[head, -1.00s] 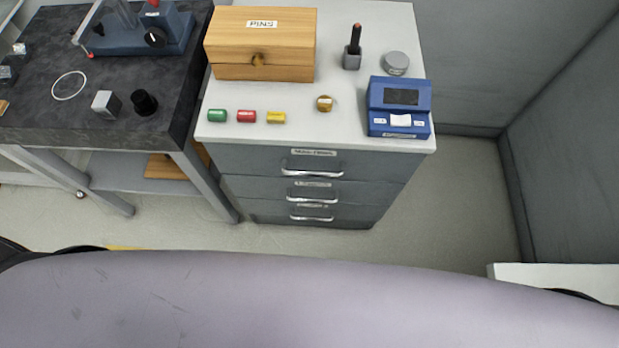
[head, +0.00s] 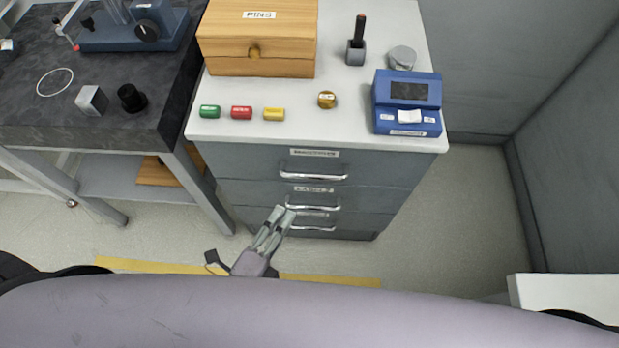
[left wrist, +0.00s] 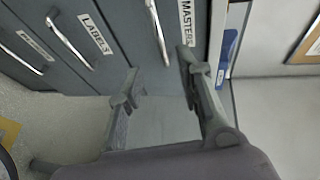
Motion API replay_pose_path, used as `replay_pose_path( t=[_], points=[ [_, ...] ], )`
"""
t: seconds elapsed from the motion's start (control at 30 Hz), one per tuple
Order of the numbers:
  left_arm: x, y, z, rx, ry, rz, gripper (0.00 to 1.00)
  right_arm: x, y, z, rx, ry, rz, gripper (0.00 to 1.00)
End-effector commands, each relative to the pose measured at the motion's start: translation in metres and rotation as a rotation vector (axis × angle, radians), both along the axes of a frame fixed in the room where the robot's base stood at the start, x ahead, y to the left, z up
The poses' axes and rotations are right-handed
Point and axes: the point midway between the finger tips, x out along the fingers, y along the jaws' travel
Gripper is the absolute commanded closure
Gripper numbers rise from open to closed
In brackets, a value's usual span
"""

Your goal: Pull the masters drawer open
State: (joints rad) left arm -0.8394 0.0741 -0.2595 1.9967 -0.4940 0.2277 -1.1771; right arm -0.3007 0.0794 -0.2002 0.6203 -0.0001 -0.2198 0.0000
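The masters drawer (head: 255,162) is the top drawer of a grey cabinet and is shut. Its silver bar handle (head: 313,179) sits under a small label. In the left wrist view, the "MASTERS" label (left wrist: 187,25) and the handle (left wrist: 158,35) show at the upper middle. My left gripper (head: 284,212) is in front of the cabinet, below the masters handle in the picture, near the lower drawers. In the left wrist view its fingers are apart and empty, with the masters handle beyond them. My right gripper is not in view.
Below are the "LABELS" drawer (head: 255,192) and a third drawer, both shut with similar handles. The white cabinet top (head: 225,131) holds a wooden pins box (head: 225,65), small coloured cylinders and a blue device (head: 385,123). A dark workbench (head: 60,115) stands left.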

Motion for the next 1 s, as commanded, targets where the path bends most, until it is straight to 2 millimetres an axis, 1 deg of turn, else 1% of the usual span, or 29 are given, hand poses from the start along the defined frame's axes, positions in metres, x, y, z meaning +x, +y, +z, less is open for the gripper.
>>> replay_pose_path(
  t=[0.03, 0.1, 0.4, 0.5, 0.6, 0.73, 1.0],
  points=[
    [0.012, -0.004, 0.000, -0.001, -0.003, -0.001, 0.67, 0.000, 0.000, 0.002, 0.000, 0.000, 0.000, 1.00],
    [0.026, -0.010, -0.003, -0.001, -0.003, 0.000, 0.67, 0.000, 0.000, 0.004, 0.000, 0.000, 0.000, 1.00],
    [0.085, -0.032, -0.016, -0.002, 0.000, 0.000, 0.67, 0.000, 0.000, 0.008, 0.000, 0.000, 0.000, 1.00],
    [0.101, -0.039, -0.019, -0.003, 0.001, 0.001, 0.67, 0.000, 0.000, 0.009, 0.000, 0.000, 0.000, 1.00],
    [0.113, -0.043, -0.023, -0.001, 0.002, 0.000, 0.67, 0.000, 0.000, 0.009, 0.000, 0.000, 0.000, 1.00],
    [0.122, -0.047, -0.025, -0.002, 0.002, 0.000, 0.67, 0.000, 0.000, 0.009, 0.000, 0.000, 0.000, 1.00],
    [0.125, -0.048, -0.026, -0.002, 0.003, 0.000, 0.67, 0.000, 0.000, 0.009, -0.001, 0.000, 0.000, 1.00]
  ],
)
